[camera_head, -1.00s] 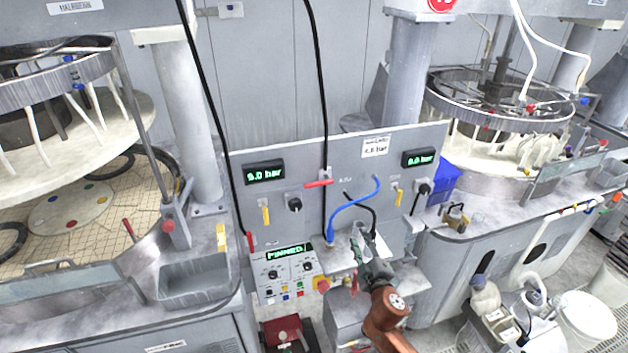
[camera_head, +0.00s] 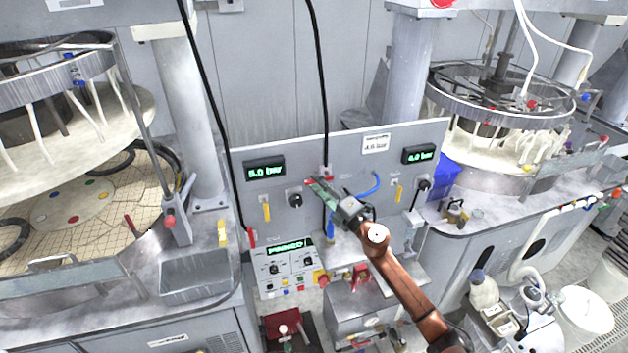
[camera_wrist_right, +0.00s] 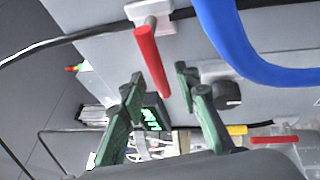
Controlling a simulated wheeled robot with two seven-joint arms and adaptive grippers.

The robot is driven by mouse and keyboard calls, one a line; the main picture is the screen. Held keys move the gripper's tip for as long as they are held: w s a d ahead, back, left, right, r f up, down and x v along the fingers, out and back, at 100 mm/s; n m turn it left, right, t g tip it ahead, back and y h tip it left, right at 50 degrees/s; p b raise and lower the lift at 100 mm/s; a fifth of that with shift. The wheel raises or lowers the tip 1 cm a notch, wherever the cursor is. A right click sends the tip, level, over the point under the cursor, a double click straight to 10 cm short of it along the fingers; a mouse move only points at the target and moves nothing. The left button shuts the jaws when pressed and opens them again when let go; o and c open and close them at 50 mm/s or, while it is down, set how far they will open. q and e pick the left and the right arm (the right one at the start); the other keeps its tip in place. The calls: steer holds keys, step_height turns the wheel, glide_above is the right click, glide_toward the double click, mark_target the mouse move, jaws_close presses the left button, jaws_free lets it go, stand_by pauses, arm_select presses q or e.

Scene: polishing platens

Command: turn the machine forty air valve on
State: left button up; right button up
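The grey valve panel (camera_head: 340,150) stands between the two machines. A red-handled valve sits at the foot of the black hose (camera_head: 317,80); my right gripper covers most of it in the head view. In the right wrist view its red handle (camera_wrist_right: 152,62) hangs from a white mount, its free end between my fingertips. My right gripper (camera_head: 316,186) has green fingers spread apart, one on each side of the handle (camera_wrist_right: 158,84); contact cannot be told. The left readout (camera_head: 264,170) looks like 5.0 bar, the right (camera_head: 418,154) like 4.0 bar. My left gripper is out of view.
A black knob (camera_head: 295,200) and a yellow lever (camera_head: 266,211) are left of the gripper. A control box (camera_head: 287,267) and a shelf lie below. Round polishing machines stand at both sides.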

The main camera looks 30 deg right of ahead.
steer(key=shift+x, duration=1)
steer(key=shift+f, duration=0.1)
jaws_close()
